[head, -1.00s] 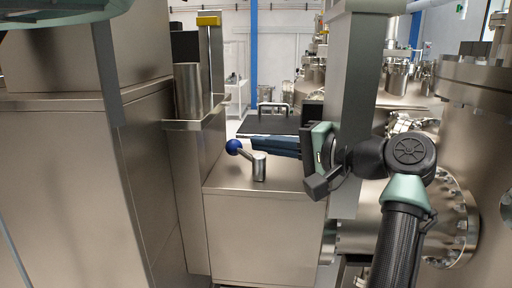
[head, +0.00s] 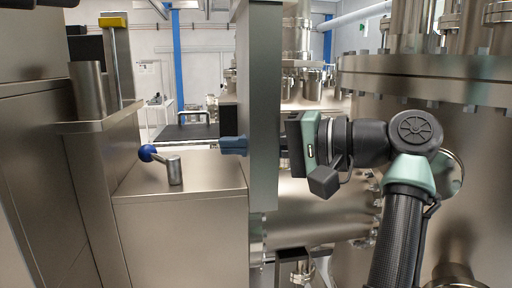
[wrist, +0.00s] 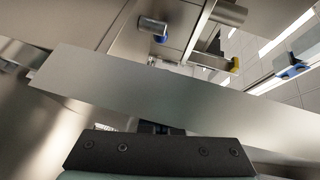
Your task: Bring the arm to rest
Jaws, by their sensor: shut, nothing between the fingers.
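My gripper (head: 294,145) shows in the head view at right of centre, at the end of my dark arm with its pale green joints. It faces left, beside a grey upright post (head: 263,110), and carries nothing. The fingertips cannot be made out clearly in the head view. In the wrist view my gripper (wrist: 155,128) is at the bottom, its short dark fingers shut and empty. The same grey post (wrist: 170,100) crosses that view as a broad flat band just beyond the fingers. I cannot tell the exact gap between them.
A blue-balled lever (head: 147,153) stands on a steel cabinet (head: 185,235) left of the post. A blue item (head: 233,145) is partly hidden behind the post. A large flanged steel chamber (head: 430,80) rises close behind my arm on the right. A yellow-topped post (head: 113,22) stands at left.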

